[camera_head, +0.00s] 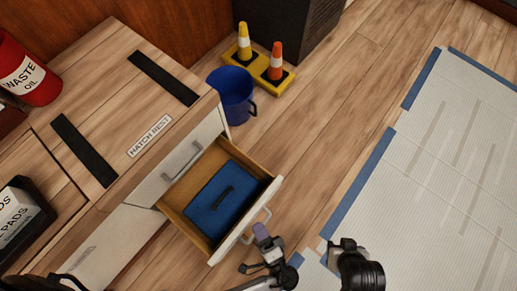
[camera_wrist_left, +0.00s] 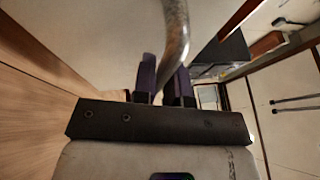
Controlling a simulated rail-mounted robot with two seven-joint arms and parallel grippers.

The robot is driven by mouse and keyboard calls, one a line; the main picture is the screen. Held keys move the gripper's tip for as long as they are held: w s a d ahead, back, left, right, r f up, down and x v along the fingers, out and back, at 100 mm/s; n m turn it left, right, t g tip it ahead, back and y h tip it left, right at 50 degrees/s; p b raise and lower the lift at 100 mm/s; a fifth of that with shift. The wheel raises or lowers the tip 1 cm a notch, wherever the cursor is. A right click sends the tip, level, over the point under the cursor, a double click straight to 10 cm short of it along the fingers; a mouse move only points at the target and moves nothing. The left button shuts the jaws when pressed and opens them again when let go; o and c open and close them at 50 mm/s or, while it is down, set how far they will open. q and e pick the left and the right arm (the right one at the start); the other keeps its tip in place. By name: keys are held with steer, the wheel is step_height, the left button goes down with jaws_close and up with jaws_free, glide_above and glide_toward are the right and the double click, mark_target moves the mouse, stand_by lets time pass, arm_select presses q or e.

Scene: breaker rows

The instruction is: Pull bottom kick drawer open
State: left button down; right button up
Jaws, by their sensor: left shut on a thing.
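The bottom kick drawer (camera_head: 229,240) stands pulled well out of the white cabinet in the head view. A blue case with a dark handle (camera_head: 221,198) lies inside it. My left gripper (camera_head: 263,235) is at the drawer's curved metal handle (camera_head: 258,224). In the left wrist view the handle bar (camera_wrist_left: 176,35) runs down between the two dark fingers of my left gripper (camera_wrist_left: 165,85), which are shut on it. The dark end of my right arm (camera_head: 357,266) is at the lower edge of the head view; its fingers cannot be made out.
An upper drawer (camera_head: 180,165) above it is shut. A blue bucket (camera_head: 232,92) and orange and yellow cones (camera_head: 261,62) on a yellow base stand on the floor beyond. A pale mat with blue edging (camera_head: 440,170) lies at right. Bare wood floor lies between.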

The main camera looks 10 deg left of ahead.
arm_select(q)
steer(key=c, duration=1.2)
jaws_free()
arm_select(e)
steer(key=shift+d, duration=0.1)
arm_select(q)
steer(key=shift+d, duration=0.1)
arm_select(e)
steer(key=shift+f, duration=0.1)
